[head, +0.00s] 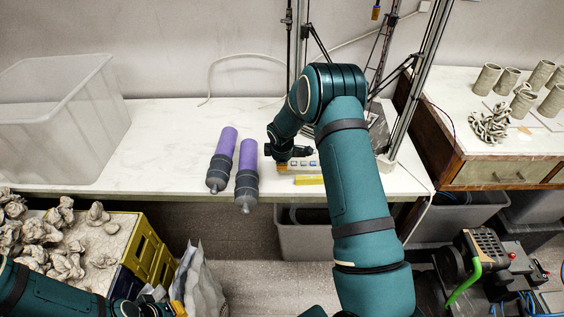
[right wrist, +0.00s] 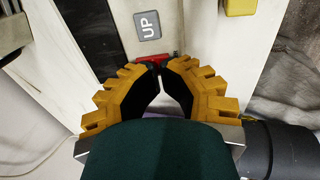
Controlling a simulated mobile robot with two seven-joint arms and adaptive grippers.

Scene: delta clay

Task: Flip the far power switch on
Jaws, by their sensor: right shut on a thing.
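A pale control strip (head: 303,163) with several small grey labels lies on the white table at the foot of the metal frame. It fills the middle of the right wrist view as a white panel (right wrist: 195,40) with a grey "UP" label (right wrist: 148,25). A red switch (right wrist: 152,59) sits below that label, partly hidden by the fingertips. My right gripper (head: 281,166) is at the left end of the strip; in the right wrist view its yellow-backed fingers (right wrist: 160,70) are closed together at the red switch. My left gripper (head: 172,309) is low at the left, mostly cut off.
Two purple-and-grey cylinders (head: 247,163) lie left of my right gripper. A yellow block (head: 310,180) is at the strip's front edge. A clear bin (head: 60,120) stands at the left. Metal frame posts (head: 415,85) rise behind. Clay tubes (head: 487,79) stand on the right table.

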